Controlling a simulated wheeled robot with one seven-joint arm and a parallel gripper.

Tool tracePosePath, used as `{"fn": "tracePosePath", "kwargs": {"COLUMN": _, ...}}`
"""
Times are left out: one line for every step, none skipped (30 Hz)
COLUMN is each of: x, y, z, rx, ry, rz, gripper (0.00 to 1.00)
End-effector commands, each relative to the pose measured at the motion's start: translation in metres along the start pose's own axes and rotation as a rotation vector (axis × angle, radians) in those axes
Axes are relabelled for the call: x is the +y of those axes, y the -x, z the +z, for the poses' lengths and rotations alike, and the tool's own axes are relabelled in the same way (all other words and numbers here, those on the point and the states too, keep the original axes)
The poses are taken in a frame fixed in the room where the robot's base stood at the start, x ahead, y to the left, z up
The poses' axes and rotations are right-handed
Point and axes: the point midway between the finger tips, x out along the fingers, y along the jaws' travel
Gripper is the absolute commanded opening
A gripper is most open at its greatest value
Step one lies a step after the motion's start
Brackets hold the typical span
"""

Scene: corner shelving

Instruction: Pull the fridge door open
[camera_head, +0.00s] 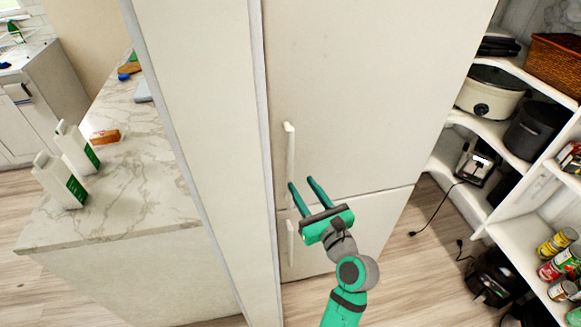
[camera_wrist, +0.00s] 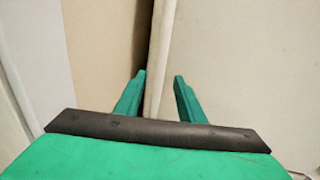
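The fridge (camera_head: 365,80) is white, with a tall upper door and a lower door; both look shut. The upper door's vertical bar handle (camera_head: 289,150) is at its left edge. A second handle (camera_head: 290,242) is on the lower door. My green gripper (camera_head: 302,183) is open, its fingers pointing at the fridge around the lower end of the upper handle. In the wrist view a pale vertical strip (camera_wrist: 161,45) runs between the two fingertips (camera_wrist: 160,76), with space on both sides. I cannot tell whether it is the handle or the door's edge.
A tall pale panel (camera_head: 205,110) stands close left of the fridge. Beyond it is a marble counter (camera_head: 150,190) with white bottles (camera_head: 75,148). White corner shelves (camera_head: 515,235) with pots and cans stand to the right. A cable (camera_head: 436,212) lies on the wooden floor.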

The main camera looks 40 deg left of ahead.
Motion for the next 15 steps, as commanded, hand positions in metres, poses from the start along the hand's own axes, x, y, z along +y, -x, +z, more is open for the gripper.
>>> {"fn": "tracePosePath", "kwargs": {"x": 0.001, "y": -0.008, "z": 0.001, "rx": 0.0, "ry": 0.001, "rz": 0.003, "gripper": 0.36}}
{"fn": "tracePosePath", "kwargs": {"x": 0.001, "y": -0.013, "z": 0.001, "rx": -0.001, "ry": 0.002, "rz": 0.002, "gripper": 0.36}}
{"fn": "tracePosePath", "kwargs": {"x": 0.0, "y": -0.021, "z": 0.001, "rx": -0.001, "ry": 0.001, "rz": 0.002, "gripper": 0.36}}
{"fn": "tracePosePath", "kwargs": {"x": 0.001, "y": -0.026, "z": 0.0, "rx": 0.0, "ry": 0.001, "rz": 0.002, "gripper": 0.36}}
{"fn": "tracePosePath", "kwargs": {"x": 0.001, "y": -0.032, "z": 0.001, "rx": 0.0, "ry": 0.002, "rz": 0.002, "gripper": 0.36}}
{"fn": "tracePosePath", "kwargs": {"x": 0.0, "y": -0.039, "z": 0.001, "rx": 0.0, "ry": 0.003, "rz": 0.0, "gripper": 0.36}}
{"fn": "tracePosePath", "kwargs": {"x": 0.0, "y": -0.044, "z": 0.001, "rx": 0.0, "ry": 0.003, "rz": 0.001, "gripper": 0.36}}
{"fn": "tracePosePath", "kwargs": {"x": 0.001, "y": -0.049, "z": 0.0, "rx": 0.0, "ry": 0.003, "rz": 0.001, "gripper": 0.36}}
{"fn": "tracePosePath", "kwargs": {"x": 0.0, "y": -0.056, "z": 0.0, "rx": 0.0, "ry": 0.003, "rz": 0.001, "gripper": 0.36}}
{"fn": "tracePosePath", "kwargs": {"x": 0.0, "y": -0.061, "z": 0.001, "rx": 0.0, "ry": 0.004, "rz": -0.001, "gripper": 0.36}}
{"fn": "tracePosePath", "kwargs": {"x": 0.0, "y": -0.065, "z": 0.001, "rx": 0.0, "ry": 0.004, "rz": -0.001, "gripper": 0.36}}
{"fn": "tracePosePath", "kwargs": {"x": 0.0, "y": -0.07, "z": 0.0, "rx": 0.001, "ry": 0.003, "rz": -0.001, "gripper": 0.36}}
{"fn": "tracePosePath", "kwargs": {"x": 0.0, "y": -0.074, "z": 0.0, "rx": 0.0, "ry": 0.002, "rz": -0.001, "gripper": 0.36}}
{"fn": "tracePosePath", "kwargs": {"x": -0.001, "y": -0.077, "z": 0.001, "rx": 0.0, "ry": 0.003, "rz": -0.002, "gripper": 0.36}}
{"fn": "tracePosePath", "kwargs": {"x": -0.001, "y": -0.081, "z": 0.001, "rx": -0.001, "ry": 0.003, "rz": -0.002, "gripper": 0.36}}
